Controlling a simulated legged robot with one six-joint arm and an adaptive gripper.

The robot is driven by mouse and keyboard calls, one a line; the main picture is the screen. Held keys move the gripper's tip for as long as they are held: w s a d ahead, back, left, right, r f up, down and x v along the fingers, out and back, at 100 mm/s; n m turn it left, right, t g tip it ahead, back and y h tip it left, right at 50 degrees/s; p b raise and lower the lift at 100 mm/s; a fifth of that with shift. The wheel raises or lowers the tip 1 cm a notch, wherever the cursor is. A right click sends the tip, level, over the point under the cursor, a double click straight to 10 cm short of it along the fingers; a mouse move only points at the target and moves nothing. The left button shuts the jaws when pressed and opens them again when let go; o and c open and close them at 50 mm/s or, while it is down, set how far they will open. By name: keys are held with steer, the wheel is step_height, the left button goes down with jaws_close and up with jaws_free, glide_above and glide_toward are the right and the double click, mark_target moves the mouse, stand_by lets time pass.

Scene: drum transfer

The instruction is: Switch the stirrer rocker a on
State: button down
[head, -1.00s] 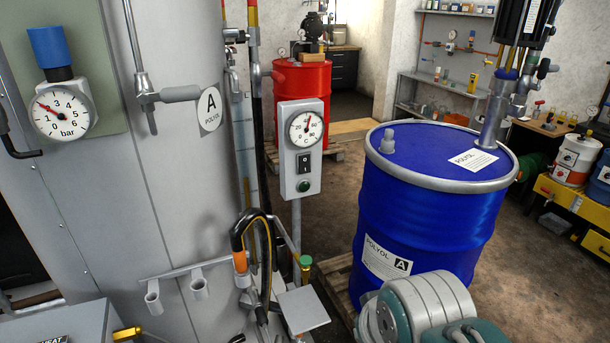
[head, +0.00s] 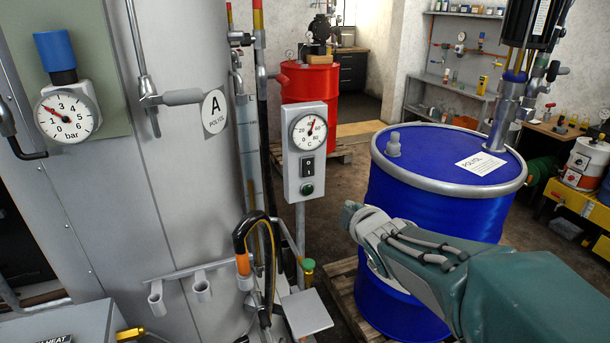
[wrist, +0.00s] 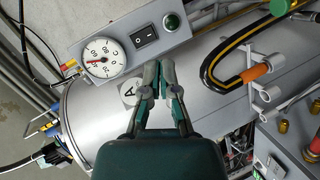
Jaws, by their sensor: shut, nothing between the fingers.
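The stirrer rocker (head: 307,167) is a small black switch with white marks on a grey control box (head: 291,190), between a dial above and a dark green lamp (head: 307,188) below. The rocker also shows in the wrist view (wrist: 144,36), beyond my fingertips. I cannot tell which way it is tipped. My gripper (head: 351,213) is right of the box and a little lower in the head view, apart from it. In the wrist view my gripper (wrist: 161,74) has its fingers together with nothing between them.
The blue polyol drum (head: 440,210) stands behind my arm on a pallet. The grey tank marked A (head: 180,60) is left of the box. A black hose (head: 243,228) with an orange collar and a small plate (head: 305,313) are below it. A red drum (head: 300,85) stands behind.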

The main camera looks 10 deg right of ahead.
steer(key=shift+w+a+f+n+t+y, duration=0.1)
steer(key=shift+w+a+n+t+y, duration=0.2)
steer(key=shift+w+n+y, duration=0.4)
steer(key=shift+w+a+f+n+t+y, duration=0.15)
steer(key=shift+w+a+n+t+y, duration=0.15)
steer(key=shift+w+n, duration=0.7)
steer(key=shift+w+a+f+n+t+y, duration=0.15)
steer(key=shift+w+a+n+y, duration=0.3)
steer(key=shift+n, duration=0.75)
steer(key=shift+w+d, duration=0.1)
steer(key=shift+d, duration=0.05)
glide_toward(308, 175)
steer(key=x, duration=0.8)
